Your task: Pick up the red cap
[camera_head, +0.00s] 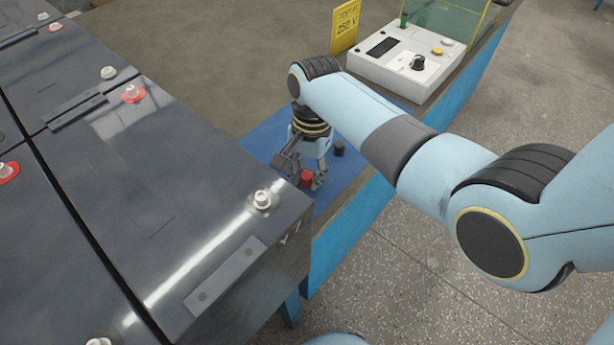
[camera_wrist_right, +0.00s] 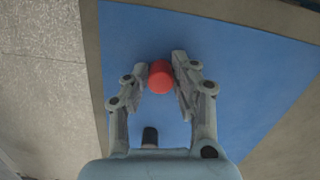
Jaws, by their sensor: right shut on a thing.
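The red cap (camera_head: 306,179) is a small red cylinder over the blue mat (camera_head: 331,191). My right gripper (camera_head: 306,183) is shut on it. In the right wrist view the red cap (camera_wrist_right: 160,77) sits between the two fingertips of my right gripper (camera_wrist_right: 161,76), with the blue mat (camera_wrist_right: 245,90) behind it. I cannot tell whether the cap touches the mat. A black cap (camera_head: 339,148) stands on the mat beside the gripper; it also shows in the right wrist view (camera_wrist_right: 149,137). My left gripper is not in view.
Large dark battery blocks (camera_head: 150,180) with bolt terminals fill the left, close to my right gripper. A white tester box (camera_head: 405,60) and a yellow sign (camera_head: 345,26) stand at the back of the bench. The brown bench top (camera_head: 230,60) is mostly clear.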

